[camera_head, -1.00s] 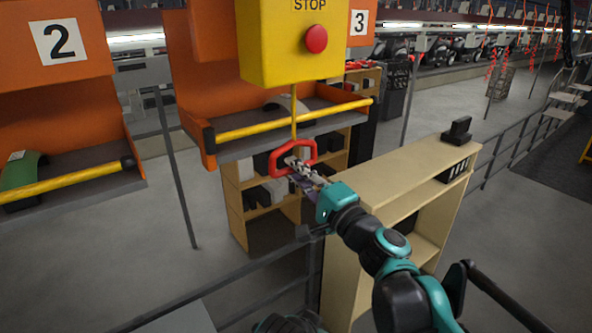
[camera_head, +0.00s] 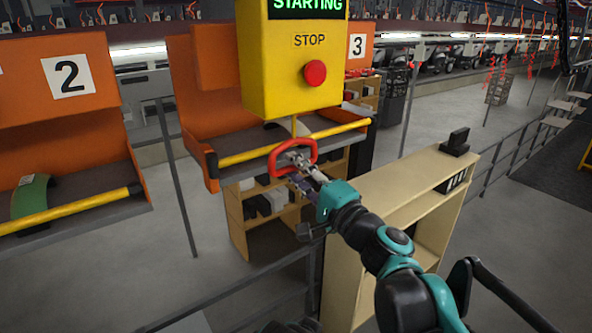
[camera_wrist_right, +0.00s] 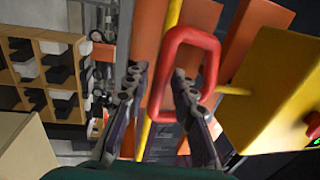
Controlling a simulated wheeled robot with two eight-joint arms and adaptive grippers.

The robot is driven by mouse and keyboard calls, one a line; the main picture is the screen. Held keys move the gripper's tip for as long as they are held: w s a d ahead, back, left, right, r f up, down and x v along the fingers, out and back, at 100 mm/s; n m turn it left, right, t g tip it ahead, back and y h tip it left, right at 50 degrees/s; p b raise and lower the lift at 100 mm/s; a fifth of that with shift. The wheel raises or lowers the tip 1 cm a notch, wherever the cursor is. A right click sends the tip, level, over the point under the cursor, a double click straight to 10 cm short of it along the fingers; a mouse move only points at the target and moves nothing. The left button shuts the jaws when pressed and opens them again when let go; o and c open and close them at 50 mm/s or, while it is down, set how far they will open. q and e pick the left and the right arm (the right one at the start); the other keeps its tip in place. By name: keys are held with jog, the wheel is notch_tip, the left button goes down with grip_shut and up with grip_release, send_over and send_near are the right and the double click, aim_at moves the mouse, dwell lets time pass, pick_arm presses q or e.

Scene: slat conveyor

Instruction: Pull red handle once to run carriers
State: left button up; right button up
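The box has a red STOP button (camera_head: 315,73) and a display reading STARTING in green. The right finger overlaps the loop. Contact with the bar cannot be told. My left gripper is not in view.
Orange carriers stand behind: carrier 2 (camera_head: 50,90) at left holds a green curved part (camera_head: 31,195), carrier 3 (camera_head: 185,90) hangs behind the box. A wooden shelf (camera_head: 400,195) is beneath my right arm. Dark railings (camera_head: 250,290) cross the front and right.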

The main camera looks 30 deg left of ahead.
jog(key=v, duration=0.9)
dwell(0.4)
